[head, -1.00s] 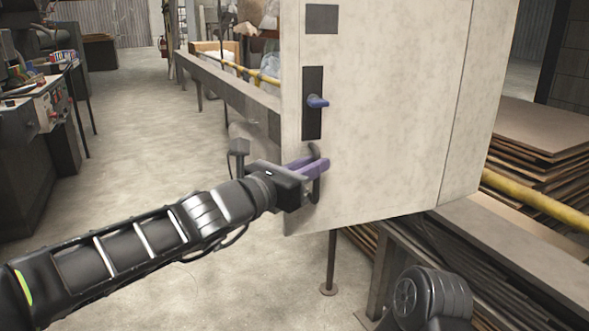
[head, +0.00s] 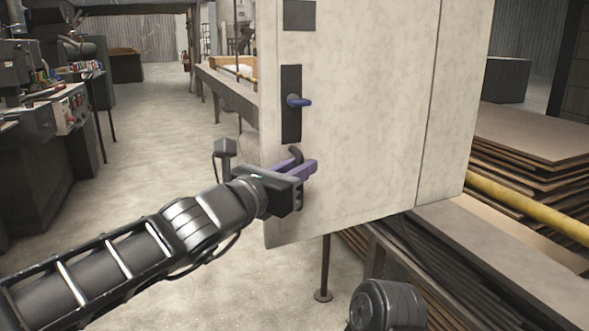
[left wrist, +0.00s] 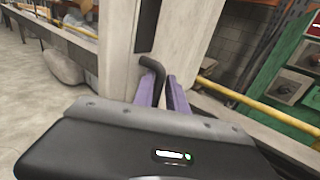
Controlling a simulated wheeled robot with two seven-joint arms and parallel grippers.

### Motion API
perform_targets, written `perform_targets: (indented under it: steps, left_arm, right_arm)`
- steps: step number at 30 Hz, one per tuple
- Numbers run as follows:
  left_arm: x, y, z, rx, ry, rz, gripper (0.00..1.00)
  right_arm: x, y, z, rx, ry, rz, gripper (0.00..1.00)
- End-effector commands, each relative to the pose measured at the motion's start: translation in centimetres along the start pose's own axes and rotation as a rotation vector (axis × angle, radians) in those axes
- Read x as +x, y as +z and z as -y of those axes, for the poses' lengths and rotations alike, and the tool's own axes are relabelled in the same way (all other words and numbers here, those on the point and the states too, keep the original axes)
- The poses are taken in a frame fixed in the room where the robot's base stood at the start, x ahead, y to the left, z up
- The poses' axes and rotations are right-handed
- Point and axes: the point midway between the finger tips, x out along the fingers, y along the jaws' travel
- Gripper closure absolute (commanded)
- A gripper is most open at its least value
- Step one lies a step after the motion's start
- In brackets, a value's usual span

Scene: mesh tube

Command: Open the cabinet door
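The beige metal cabinet (head: 370,120) stands at the centre of the head view with its front closed. A dark upright handle (head: 296,154) with a bent top is on its left part, below a dark plate with a blue knob (head: 299,101). My left gripper (head: 304,164) has its purple fingers apart on either side of this handle. In the left wrist view the handle (left wrist: 152,68) passes between the fingers (left wrist: 163,82); I see no clear clamping. The gripper body hides the handle's lower part.
A yellow rail (head: 530,212) and stacked sheets (head: 530,135) are right of the cabinet. A thin stand leg (head: 325,268) is below it. Workbenches with tools (head: 60,115) line the left. The floor (head: 150,150) between is clear.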

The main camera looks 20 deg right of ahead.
Motion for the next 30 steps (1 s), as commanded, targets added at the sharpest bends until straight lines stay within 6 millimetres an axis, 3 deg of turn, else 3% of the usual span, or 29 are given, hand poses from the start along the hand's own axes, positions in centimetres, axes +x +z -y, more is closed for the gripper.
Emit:
perform_targets:
  steps: [6,17,30]
  left_arm:
    - [0.0,0.0,-0.1,-0.001,0.001,-0.001,0.66]
    - [-0.5,0.0,-0.4,-0.001,0.007,-0.002,0.66]
    - [-6.7,0.1,-0.2,0.001,0.006,-0.002,0.66]
  right_arm:
    - [0.0,0.0,0.0,0.0,0.0,0.0,0.64]
    - [0.0,0.0,0.0,0.0,0.0,0.001,0.64]
    - [-0.8,0.1,0.2,0.0,0.0,0.004,0.64]
